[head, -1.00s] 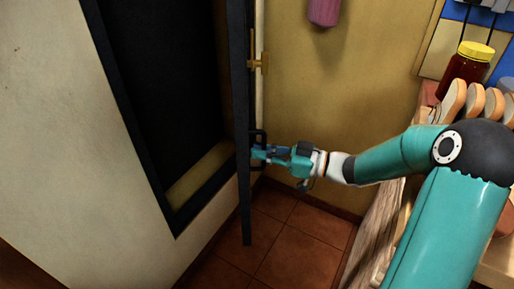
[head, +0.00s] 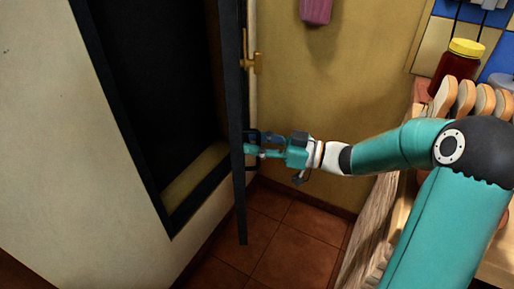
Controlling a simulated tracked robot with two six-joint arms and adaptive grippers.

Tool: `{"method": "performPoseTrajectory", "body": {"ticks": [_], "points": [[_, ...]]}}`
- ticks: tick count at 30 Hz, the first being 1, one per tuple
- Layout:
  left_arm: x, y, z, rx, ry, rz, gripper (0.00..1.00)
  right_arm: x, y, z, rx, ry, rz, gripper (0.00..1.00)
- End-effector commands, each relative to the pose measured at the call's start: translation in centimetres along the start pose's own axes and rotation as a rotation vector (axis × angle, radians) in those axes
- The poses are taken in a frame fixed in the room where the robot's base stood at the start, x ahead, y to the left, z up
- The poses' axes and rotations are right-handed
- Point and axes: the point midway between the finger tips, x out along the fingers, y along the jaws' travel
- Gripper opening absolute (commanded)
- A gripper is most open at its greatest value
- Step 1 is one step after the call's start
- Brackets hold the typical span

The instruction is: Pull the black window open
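The black window (head: 237,195) stands swung out from its dark frame (head: 182,222) in the left wall, seen nearly edge-on. A brass latch (head: 250,64) shows at its upper part. My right gripper (head: 254,150) is at the window's right side, at a dark handle (head: 252,134) about halfway up. Its fingers reach around the handle, but the fingertips are small and partly hidden by it, so I cannot tell whether they are closed on it. My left gripper is not in view.
A wooden counter (head: 364,222) on the right holds a red jar with a yellow lid (head: 459,62) and several wooden boards (head: 466,98). A pink object (head: 316,11) hangs on the yellow wall. The tiled floor (head: 290,240) between window and counter is clear.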

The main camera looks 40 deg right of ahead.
Motion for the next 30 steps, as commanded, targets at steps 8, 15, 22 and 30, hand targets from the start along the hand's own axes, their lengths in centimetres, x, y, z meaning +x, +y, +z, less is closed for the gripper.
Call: {"method": "performPoseTrajectory", "body": {"ticks": [8, 15, 22, 30], "points": [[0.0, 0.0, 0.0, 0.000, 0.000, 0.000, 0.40, 0.2, 0.1, -5.3, -0.008, 0.003, 0.000, 0.37], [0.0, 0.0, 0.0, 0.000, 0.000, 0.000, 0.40, 0.2, 0.2, -7.5, -0.003, 0.001, 0.000, 0.37], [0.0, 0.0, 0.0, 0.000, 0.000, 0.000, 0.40, 0.2, 0.2, -7.7, -0.001, 0.001, 0.002, 0.37], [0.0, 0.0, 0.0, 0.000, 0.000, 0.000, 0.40, 0.0, 1.5, -7.7, 0.048, 0.004, 0.037, 0.01]]}}
